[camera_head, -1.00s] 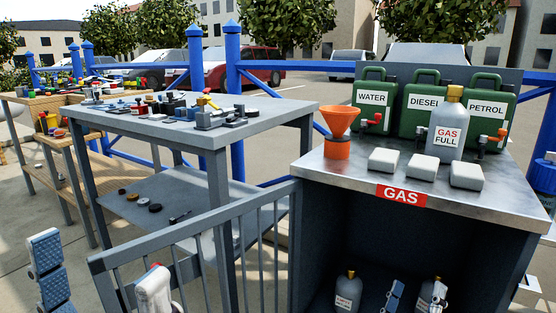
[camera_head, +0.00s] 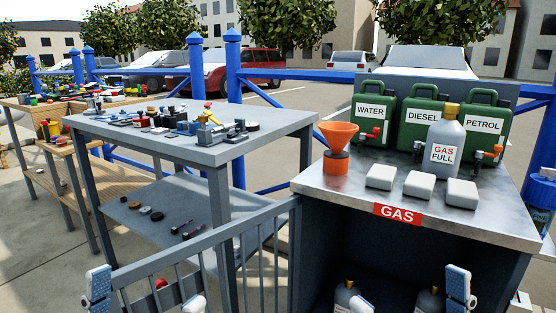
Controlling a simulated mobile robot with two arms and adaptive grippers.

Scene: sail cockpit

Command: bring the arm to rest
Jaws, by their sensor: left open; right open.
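My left gripper (camera_head: 147,297) is low at the left, in front of the grey railing, at the bottom edge of the head view. Its blue-and-white fingers are apart with nothing seen between them. My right gripper (camera_head: 410,295) is low at the right, in front of the gas counter's open lower bay. Its fingers stand wide apart and hold nothing that I can see. Most of both arms is below the picture.
The gas counter (camera_head: 470,221) holds a funnel (camera_head: 337,163), a grey bottle (camera_head: 444,140), white blocks and green canisters. Grey bottles (camera_head: 345,296) stand in its bay. A grey railing (camera_head: 235,230) and a parts table (camera_head: 262,133) are at the left.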

